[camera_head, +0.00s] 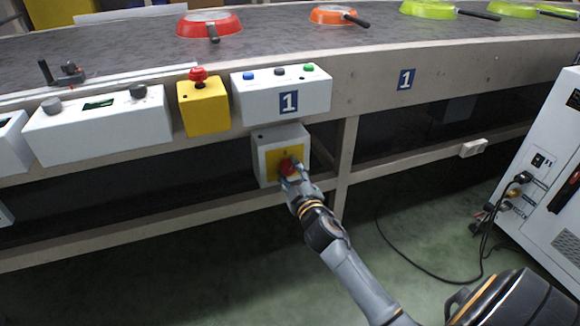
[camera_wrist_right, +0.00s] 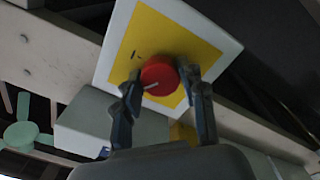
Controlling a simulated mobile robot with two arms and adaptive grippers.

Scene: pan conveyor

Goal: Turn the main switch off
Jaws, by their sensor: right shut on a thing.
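The main switch is a red rotary knob (camera_wrist_right: 159,78) on a yellow plate (camera_wrist_right: 205,51), fixed to a small white box (camera_head: 267,139) below the conveyor's edge. My right gripper (camera_head: 290,172) reaches the knob from the lower right. In the right wrist view its two fingers (camera_wrist_right: 160,84) stand on either side of the knob and are shut on it. A pale mark on the knob's face points down and to the left in that view. In the head view the fingers partly cover the knob. My left gripper is not in view.
Above the switch are a white button box (camera_head: 280,104) and a yellow box with a red emergency button (camera_head: 204,105). Several pans, including a red one (camera_head: 209,24), lie on the conveyor (camera_head: 290,55). A white cabinet (camera_head: 545,150) with cables stands at right.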

